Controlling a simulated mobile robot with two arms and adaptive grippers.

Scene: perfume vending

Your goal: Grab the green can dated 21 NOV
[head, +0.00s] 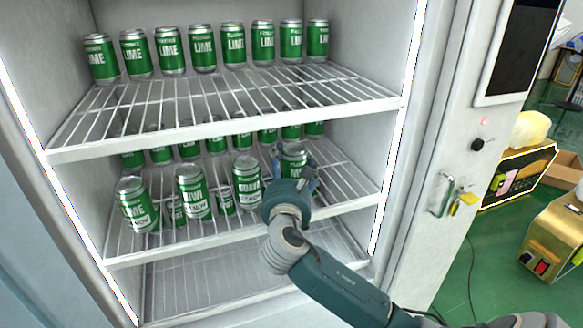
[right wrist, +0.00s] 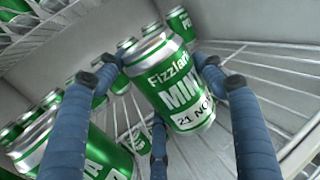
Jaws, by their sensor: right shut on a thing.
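The green can dated 21 NOV (right wrist: 172,85) fills the middle of the right wrist view. Its label reads "MIN" with the rest cut off by its curve. In the head view this can (head: 293,157) is at the right end of the front row on the middle shelf. My right gripper (head: 296,172) reaches in from the lower right and is shut on it, with blue fingers on both sides and one in front. Whether the can touches the shelf or is slightly raised I cannot tell. My left gripper is not in view.
More green cans, such as one (head: 246,175) to the left, stand on the wire middle shelf (head: 345,203). The upper shelf (head: 300,90) holds a row of LIME cans. The lower shelf looks empty. The bright right door frame (head: 396,130) is close to my arm.

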